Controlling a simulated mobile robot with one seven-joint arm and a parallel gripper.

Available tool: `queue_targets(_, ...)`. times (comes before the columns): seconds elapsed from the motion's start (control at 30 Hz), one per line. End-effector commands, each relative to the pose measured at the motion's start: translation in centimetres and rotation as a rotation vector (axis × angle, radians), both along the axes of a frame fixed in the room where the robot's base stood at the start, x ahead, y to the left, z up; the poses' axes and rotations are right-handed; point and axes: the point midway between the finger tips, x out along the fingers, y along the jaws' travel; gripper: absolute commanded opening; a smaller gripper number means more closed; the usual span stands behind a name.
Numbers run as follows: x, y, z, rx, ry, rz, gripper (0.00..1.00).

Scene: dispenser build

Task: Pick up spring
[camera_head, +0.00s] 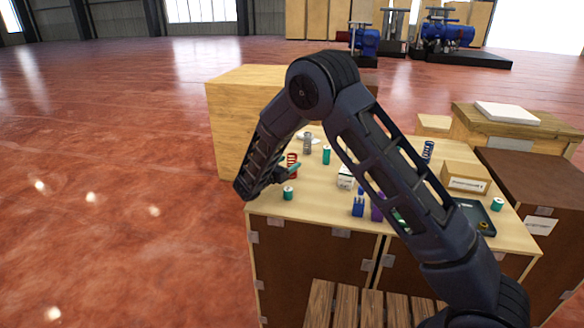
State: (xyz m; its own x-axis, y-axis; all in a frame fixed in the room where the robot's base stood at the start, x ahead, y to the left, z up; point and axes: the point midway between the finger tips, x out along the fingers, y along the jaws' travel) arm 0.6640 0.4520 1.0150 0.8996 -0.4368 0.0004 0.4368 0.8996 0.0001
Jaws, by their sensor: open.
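Three coils that look like springs stand on the light wooden table top (315,205): a red spring (292,159), a grey spring (307,143) behind it and a dark blue spring (427,150) at the back right. My arm hides part of the table's middle.
Teal cylinders (326,155) and (288,193) stand near my gripper. A white box (345,178), a blue part (358,206) and a purple part (377,208) are in the middle. A cardboard box (465,178) and a dark tray (474,213) are at right. A wooden panel (228,120) rises at left.

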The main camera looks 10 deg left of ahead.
Motion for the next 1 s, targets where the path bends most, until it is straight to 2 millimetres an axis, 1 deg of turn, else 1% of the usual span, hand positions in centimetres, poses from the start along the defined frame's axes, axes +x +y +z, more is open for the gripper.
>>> queue_targets(0.33,3.8,-1.9,0.1,0.0,0.0,-0.001,0.64)
queue_targets(0.43,4.3,-2.1,0.1,0.0,0.001,-0.001,0.64)
queue_targets(0.6,4.3,-2.1,0.2,0.0,0.001,0.0,0.64)
queue_targets(0.63,4.3,-2.1,0.2,0.0,0.001,0.0,0.62)
queue_targets(0.77,4.3,-2.1,0.2,0.0,0.0,0.0,0.36)
queue_targets(0.8,4.3,-2.1,0.2,0.0,0.0,0.0,0.29)
queue_targets(0.87,4.3,-2.1,0.1,0.0,0.0,0.0,0.17)
queue_targets(0.9,4.3,-2.1,0.1,0.0,0.0,0.0,0.14)
queue_targets(1.0,4.3,-2.1,0.2,0.0,0.0,0.0,0.14)
